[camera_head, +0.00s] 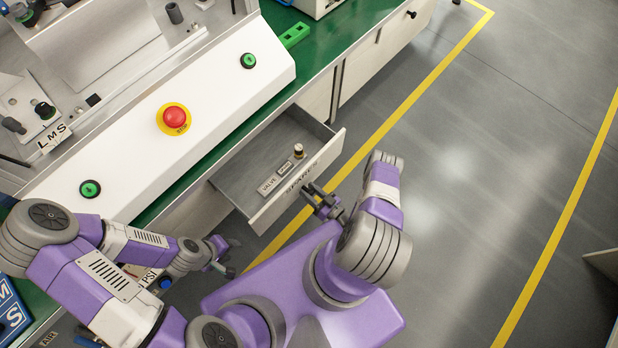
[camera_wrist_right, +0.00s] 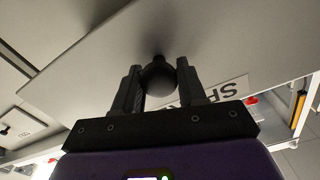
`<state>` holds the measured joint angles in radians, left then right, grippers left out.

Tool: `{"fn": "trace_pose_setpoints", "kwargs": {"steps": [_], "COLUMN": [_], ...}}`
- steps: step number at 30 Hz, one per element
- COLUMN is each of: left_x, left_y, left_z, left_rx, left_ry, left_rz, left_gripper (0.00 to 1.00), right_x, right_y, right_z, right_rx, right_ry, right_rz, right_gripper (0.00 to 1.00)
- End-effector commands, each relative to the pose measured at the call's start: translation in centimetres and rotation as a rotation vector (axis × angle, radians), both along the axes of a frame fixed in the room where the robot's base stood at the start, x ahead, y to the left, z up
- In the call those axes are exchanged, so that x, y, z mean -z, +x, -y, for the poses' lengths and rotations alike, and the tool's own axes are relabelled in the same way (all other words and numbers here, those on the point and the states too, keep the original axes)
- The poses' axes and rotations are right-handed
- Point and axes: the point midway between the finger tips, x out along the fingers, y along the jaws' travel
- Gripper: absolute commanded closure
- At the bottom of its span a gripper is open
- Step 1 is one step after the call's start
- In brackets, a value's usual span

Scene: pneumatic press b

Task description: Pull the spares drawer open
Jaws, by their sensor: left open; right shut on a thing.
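The spares drawer (camera_head: 323,160) stands pulled out from under the green bench, its inside showing. A label on its front is partly readable as "SPARES". My right gripper (camera_head: 314,190) is at the drawer front. In the right wrist view its fingers (camera_wrist_right: 160,82) are shut on a round black knob (camera_wrist_right: 157,73) on the grey drawer front. The knob is hidden in the head view. My left gripper (camera_head: 228,256) is open at the lower left, apart from the drawer, beside the bench's front edge.
A white control panel with a red stop button (camera_head: 174,117) stands on the bench. A closed drawer with a black knob (camera_head: 412,14) is farther along. Open grey floor lies right.

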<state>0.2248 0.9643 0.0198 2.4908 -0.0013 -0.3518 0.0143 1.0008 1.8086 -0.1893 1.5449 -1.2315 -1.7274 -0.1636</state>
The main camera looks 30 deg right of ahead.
Motion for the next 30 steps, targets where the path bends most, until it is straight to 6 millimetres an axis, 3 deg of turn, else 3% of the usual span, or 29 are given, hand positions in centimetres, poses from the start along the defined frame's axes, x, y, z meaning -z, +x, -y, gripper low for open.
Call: {"fn": "trace_pose_setpoints", "kwargs": {"steps": [14, 15, 18, 26, 30], "left_x": [0.0, 0.0, 0.0, 0.0, -0.7], "left_y": [0.0, 0.0, 0.0, 0.0, 0.0], "left_z": [0.0, 0.0, 0.0, 0.0, 0.0], "left_rx": [0.0, 0.0, 0.0, 0.0, 0.0], "left_ry": [0.0, 0.0, 0.0, 0.0, 0.0], "left_rz": [0.0, 0.0, 0.0, 0.0, 0.0], "left_gripper": [0.57, 0.57, 0.57, 0.57, 0.57], "right_x": [0.0, 0.0, 0.0, 0.0, -1.2], "right_y": [-0.1, -0.1, -0.1, -0.1, -0.1], "right_z": [0.1, 0.1, 0.1, 0.1, 0.1], "right_rx": [-0.003, -0.003, -0.003, -0.002, -0.002], "right_ry": [-0.003, -0.003, -0.002, 0.0, 0.001], "right_rz": [-0.003, -0.003, -0.002, 0.0, -0.001], "right_gripper": [1.0, 0.53, 0.38, 0.38, 0.38]}}
